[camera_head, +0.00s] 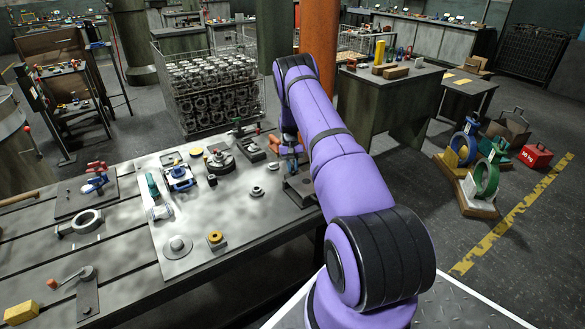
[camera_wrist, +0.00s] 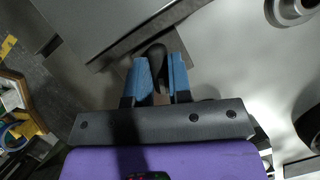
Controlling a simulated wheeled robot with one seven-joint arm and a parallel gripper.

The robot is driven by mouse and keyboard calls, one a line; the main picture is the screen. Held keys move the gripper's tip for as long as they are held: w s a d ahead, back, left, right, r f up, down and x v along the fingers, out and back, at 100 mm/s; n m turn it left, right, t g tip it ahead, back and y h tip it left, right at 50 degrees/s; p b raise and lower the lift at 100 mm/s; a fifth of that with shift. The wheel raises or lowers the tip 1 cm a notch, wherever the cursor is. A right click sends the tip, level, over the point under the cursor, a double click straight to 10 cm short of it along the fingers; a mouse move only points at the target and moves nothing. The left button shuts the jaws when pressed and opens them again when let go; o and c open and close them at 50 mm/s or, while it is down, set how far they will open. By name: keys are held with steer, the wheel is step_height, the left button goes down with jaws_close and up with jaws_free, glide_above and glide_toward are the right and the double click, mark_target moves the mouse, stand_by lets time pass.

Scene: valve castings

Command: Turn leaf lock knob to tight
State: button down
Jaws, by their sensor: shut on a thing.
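The leaf lock knob (camera_wrist: 156,53) shows in the wrist view as a dark, rounded, elongated grip. It stands between the two blue fingertips of my gripper (camera_wrist: 159,62), which is shut on it. In the head view my gripper (camera_head: 291,160) is low over the right end of the bench plate, beside a dark metal leaf (camera_head: 302,193). My purple arm and the fingers hide the knob there. No marking for tight or loose can be read, so I cannot tell how far the knob is turned.
The light metal plate (camera_head: 215,225) carries several fittings left of my gripper, including a blue valve (camera_head: 178,178) and a small ring (camera_head: 257,191). A wire cage (camera_head: 213,90) of castings stands behind the bench. An orange column (camera_head: 318,40) rises behind my arm.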

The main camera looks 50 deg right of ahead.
steer(key=c, duration=1.3)
jaws_free()
steer(key=v, duration=1.1)
